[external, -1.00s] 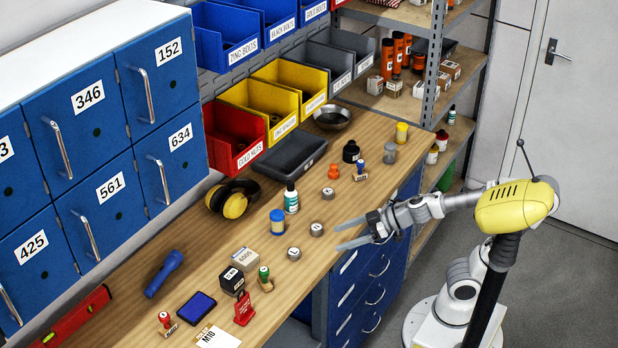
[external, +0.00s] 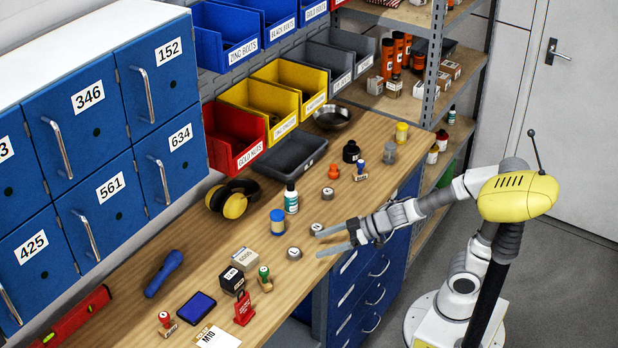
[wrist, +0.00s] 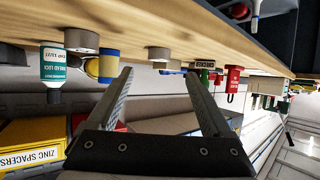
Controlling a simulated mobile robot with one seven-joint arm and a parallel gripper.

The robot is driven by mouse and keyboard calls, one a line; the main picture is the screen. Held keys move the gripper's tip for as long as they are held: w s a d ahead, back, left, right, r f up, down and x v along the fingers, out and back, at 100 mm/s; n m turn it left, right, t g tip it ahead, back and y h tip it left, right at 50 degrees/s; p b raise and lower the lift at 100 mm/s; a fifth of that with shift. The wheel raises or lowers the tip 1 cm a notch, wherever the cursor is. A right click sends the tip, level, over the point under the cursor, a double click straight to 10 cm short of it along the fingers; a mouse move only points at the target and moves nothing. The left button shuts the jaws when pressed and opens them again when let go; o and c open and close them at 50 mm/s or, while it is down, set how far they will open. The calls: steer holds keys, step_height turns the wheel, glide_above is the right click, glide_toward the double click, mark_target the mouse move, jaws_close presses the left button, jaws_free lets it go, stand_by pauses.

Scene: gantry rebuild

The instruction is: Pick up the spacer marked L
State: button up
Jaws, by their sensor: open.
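Three short round grey spacers with pale marked tops stand on the wooden bench: a far one (external: 327,194), a middle one (external: 315,229) and a near one (external: 294,253). Their letters are too small to read, so I cannot tell which is L. My gripper (external: 320,243) is open and empty over the bench's front edge, its upper fingertip close to the middle spacer. In the upside-down wrist view, my gripper (wrist: 158,75) shows both fingers apart, with one spacer (wrist: 158,54) ahead between the fingertips and another (wrist: 82,42) to the left.
A boxed block (external: 245,260), stamps and a red tag (external: 243,308) lie nearer. Coloured bins and blue lockers (external: 90,150) line the back.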

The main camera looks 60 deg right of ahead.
mark_target(295, 251)
steer(key=shift+p+x, duration=0.3)
steer(key=shift+x, duration=1.15)
steer(key=b+x, duration=0.1)
steer(key=x, duration=0.1)
steer(key=b+x, duration=0.1)
steer(key=x, duration=0.2)
steer(key=shift+w+r+b, duration=0.2)
steer(key=shift+b, duration=0.15)
jaws_close()
